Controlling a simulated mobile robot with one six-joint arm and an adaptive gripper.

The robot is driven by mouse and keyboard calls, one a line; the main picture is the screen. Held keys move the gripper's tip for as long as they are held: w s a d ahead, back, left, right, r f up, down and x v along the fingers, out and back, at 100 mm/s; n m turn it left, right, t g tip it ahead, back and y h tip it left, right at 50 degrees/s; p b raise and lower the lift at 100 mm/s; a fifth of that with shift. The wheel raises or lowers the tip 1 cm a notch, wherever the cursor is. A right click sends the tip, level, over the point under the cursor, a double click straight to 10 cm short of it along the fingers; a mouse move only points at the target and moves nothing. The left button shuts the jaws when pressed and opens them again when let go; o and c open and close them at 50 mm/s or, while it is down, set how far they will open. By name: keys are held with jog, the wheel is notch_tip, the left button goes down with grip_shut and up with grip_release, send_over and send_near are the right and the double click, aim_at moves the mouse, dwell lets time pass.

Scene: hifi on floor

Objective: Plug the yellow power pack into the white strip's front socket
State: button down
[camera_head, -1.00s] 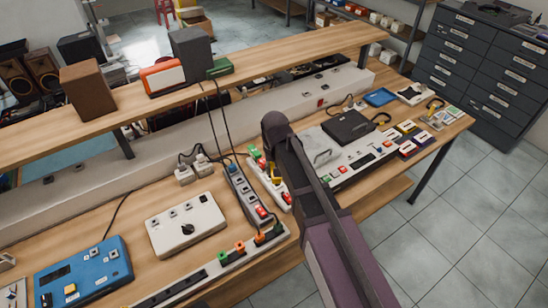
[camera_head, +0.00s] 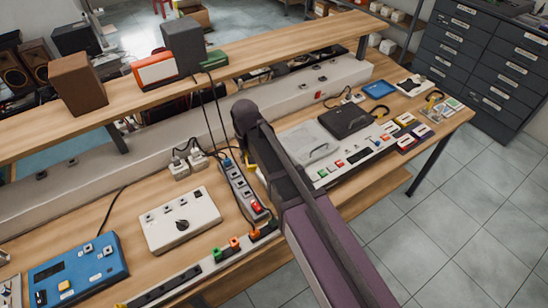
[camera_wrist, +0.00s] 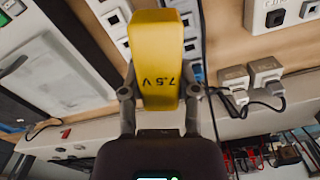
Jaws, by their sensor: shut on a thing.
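The yellow power pack (camera_wrist: 160,60), marked "7.5 V", is held between the two fingers of my gripper (camera_wrist: 160,93) in the wrist view. The fingers are shut on its sides. Its far end lies over the bench, and its plug side is hidden. The white strip (camera_wrist: 108,20) shows partly to the left of the pack in the wrist view, with dark sockets on it. The pack and frame edge hide the rest, so I cannot tell which socket is the front one.
A grey strip (camera_head: 242,190) with a red switch lies just left of my arm. White adapters (camera_head: 180,170) with cables stand behind it. A white box with a dial (camera_head: 180,220) and a blue device (camera_head: 78,270) are further left. A raised wooden shelf (camera_head: 290,48) runs behind.

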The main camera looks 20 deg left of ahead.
jog(key=shift+d, duration=0.1)
jog(key=w+d+f+n+b, duration=0.3)
jog(key=w+d, duration=0.1)
jog(key=d, duration=0.2)
jog(key=shift+w+d+f+n, duration=0.25)
jog(key=shift+n, duration=0.05)
jog(key=shift+f+b, duration=0.25)
jog(key=shift+b, duration=0.25)
jog(key=shift+f+b, duration=3.6)
jog(key=shift+f+b, duration=1)
dwell(1.9)
